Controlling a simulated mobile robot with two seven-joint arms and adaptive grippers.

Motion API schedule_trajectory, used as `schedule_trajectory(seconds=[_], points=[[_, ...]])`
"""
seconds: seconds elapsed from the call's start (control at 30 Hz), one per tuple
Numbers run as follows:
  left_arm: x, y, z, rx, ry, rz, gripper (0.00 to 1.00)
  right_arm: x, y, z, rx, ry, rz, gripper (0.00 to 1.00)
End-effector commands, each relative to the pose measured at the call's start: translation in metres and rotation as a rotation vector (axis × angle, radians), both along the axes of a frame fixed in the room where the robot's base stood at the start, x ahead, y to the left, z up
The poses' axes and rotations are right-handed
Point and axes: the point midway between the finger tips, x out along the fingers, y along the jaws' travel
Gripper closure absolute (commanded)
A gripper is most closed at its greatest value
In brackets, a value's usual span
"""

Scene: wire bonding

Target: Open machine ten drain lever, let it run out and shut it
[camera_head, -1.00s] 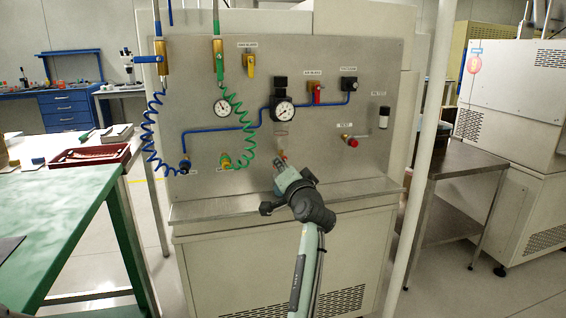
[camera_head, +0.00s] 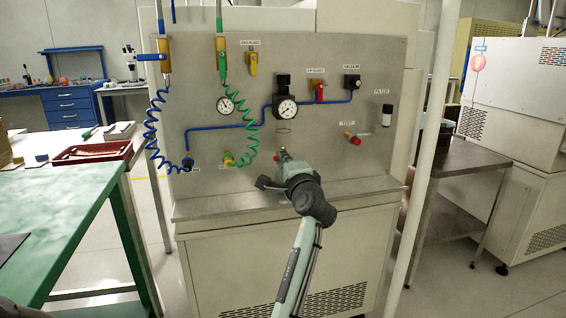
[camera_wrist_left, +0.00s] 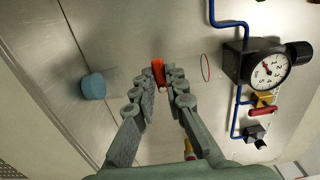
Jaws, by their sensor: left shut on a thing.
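The drain lever shows as a small orange-red piece (camera_wrist_left: 158,72) between my fingertips in the left wrist view. In the head view it is a small reddish spot (camera_head: 283,154) on the steel panel below the round gauge. My left gripper (camera_wrist_left: 170,82) is closed around the lever, and in the head view the gripper (camera_head: 286,164) is against the panel's lower middle, partly hiding the lever. A clear bowl with a red ring (camera_wrist_left: 205,67) sits beside the gauge (camera_wrist_left: 267,70). My right gripper is not in view.
A blue round-ended piece (camera_wrist_left: 93,86) sits beyond the fingers. A coiled green hose (camera_head: 242,125) hangs just left of the gripper. A red knob (camera_head: 350,136) and a red valve (camera_head: 319,92) are to the right. A green table (camera_head: 60,215) stands at left.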

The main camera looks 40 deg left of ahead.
Motion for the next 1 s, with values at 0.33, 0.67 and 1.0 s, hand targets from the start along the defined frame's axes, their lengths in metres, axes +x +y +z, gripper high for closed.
schedule_trajectory(seconds=[0.33, 0.67, 1.0], points=[[-0.0003, -0.0001, -0.0015, 0.007, 0.013, 0.001, 1.00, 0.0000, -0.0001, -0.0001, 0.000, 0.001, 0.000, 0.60], [-0.0002, -0.0001, -0.0010, 0.007, 0.011, 0.000, 0.67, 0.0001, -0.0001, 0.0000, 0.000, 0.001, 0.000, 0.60], [-0.0023, -0.0030, -0.0004, 0.007, 0.010, 0.000, 0.67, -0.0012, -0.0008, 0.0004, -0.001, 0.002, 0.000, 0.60]])
